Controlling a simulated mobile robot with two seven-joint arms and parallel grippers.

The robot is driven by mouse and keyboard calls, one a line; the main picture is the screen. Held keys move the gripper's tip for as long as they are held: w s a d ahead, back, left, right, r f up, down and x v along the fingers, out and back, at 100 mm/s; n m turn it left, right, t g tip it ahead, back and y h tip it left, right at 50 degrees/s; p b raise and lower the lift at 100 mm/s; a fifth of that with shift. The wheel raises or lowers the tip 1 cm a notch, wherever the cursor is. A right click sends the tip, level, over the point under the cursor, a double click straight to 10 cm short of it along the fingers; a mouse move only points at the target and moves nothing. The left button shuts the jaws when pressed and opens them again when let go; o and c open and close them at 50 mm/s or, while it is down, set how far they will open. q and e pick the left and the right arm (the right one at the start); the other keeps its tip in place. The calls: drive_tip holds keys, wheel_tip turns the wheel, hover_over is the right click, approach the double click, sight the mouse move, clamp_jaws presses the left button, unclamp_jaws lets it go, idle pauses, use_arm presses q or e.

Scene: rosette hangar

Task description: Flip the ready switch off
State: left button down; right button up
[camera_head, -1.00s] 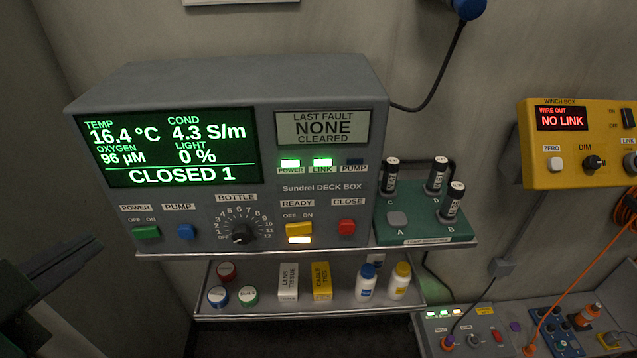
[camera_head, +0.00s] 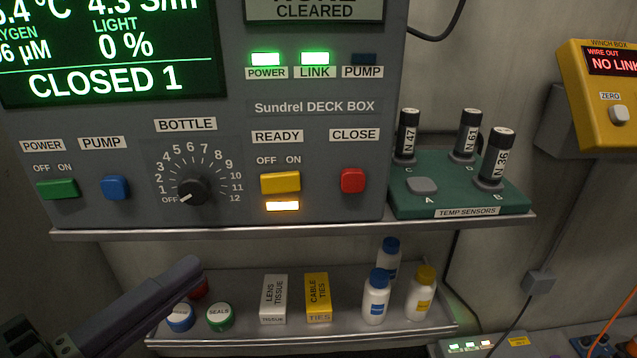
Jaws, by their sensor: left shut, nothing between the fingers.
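The grey Sundrel deck box (camera_head: 315,165) fills the upper left of the head view. Its ready switch (camera_head: 280,182) is a yellow rocker under the OFF and ON marks. I cannot tell from its shape which side is pressed. The lamp (camera_head: 282,206) just below it glows. My left gripper (camera_head: 190,268) is shut and empty. It comes in from the lower left, appears below and left of the ready switch, and touches no switch. My right gripper is not in view.
Beside the ready switch are the red close button (camera_head: 353,180) and the bottle dial (camera_head: 193,191). A green power switch (camera_head: 57,188) and blue pump button (camera_head: 115,187) sit further left. The lower shelf (camera_head: 300,334) holds tubs, boxes and bottles. Temp sensors (camera_head: 470,185) stand at right.

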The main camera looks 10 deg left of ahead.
use_arm(q)
drive_tip(key=shift+w, duration=0.1)
approach(279, 185)
drive_tip(key=w+d, duration=0.1)
drive_tip(key=d, duration=0.3)
drive_tip(key=w, duration=0.1)
drive_tip(key=w+a, duration=0.1)
drive_tip(key=w, duration=0.1)
drive_tip(key=shift+w+a+p, duration=0.2)
drive_tip(key=shift+w+p, duration=0.1)
drive_tip(key=shift+p, duration=0.1)
drive_tip(key=shift+w+a, duration=0.2)
drive_tip(key=shift+w, duration=0.25)
